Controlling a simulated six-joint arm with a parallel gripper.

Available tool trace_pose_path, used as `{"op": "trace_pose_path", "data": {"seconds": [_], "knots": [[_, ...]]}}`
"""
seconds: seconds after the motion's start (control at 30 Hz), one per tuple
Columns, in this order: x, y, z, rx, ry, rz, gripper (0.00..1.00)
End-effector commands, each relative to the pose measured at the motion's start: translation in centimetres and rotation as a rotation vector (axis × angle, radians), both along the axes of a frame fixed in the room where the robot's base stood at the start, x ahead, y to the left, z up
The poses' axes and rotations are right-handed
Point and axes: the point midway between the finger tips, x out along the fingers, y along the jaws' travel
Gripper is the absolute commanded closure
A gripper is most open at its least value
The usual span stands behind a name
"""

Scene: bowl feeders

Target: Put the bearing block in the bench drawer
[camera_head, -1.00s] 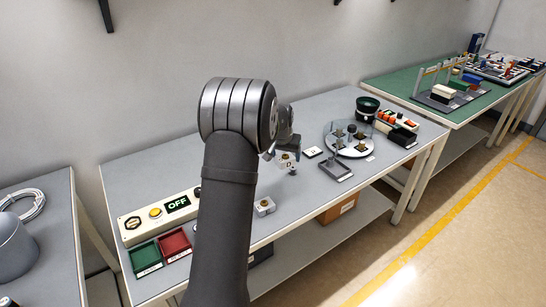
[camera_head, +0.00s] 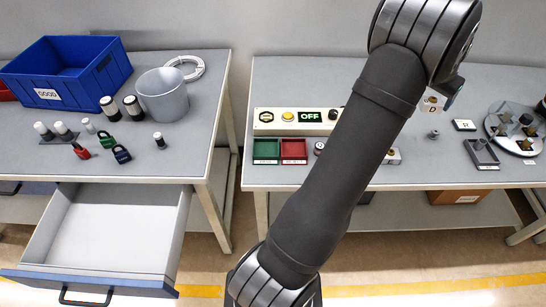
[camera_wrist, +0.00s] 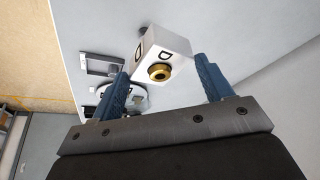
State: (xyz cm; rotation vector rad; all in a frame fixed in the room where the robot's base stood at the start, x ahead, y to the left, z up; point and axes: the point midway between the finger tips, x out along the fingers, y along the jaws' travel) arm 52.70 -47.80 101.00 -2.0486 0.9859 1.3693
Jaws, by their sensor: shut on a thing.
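The bearing block (camera_wrist: 178,43), white with a brass bushing and a letter D, sits between the two blue fingers of my gripper (camera_wrist: 163,70) in the wrist view. In the head view the block (camera_head: 431,104) shows beside my gripper (camera_head: 452,93), held above the right bench. My gripper is shut on it; my arm partly hides the hand there. The bench drawer (camera_head: 118,240) is under the left bench, pulled well out. Its pale inside looks empty, and its blue front (camera_head: 90,284) has a dark handle.
The left bench holds a blue GOOD bin (camera_head: 66,72), a grey bucket (camera_head: 163,95), padlocks (camera_head: 107,139) and several small cylinders. A gap separates it from the right bench, which carries a control box (camera_head: 295,121), green and red trays (camera_head: 280,151) and a round fixture (camera_head: 517,128).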

Motion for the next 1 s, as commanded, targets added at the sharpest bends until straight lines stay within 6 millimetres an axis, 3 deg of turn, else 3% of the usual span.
{"op": "trace_pose_path", "data": {"seconds": [0.27,0.5,0.77,1.0], "knots": [[4.8,9.4,0.0,-0.002,-0.001,0.026,0.57],[8.2,20.3,-0.1,-0.002,-0.001,0.040,0.57],[9.4,32.1,-0.2,-0.002,0.000,0.050,0.57],[8.5,42.6,-0.2,-0.002,-0.001,0.059,0.57]]}}
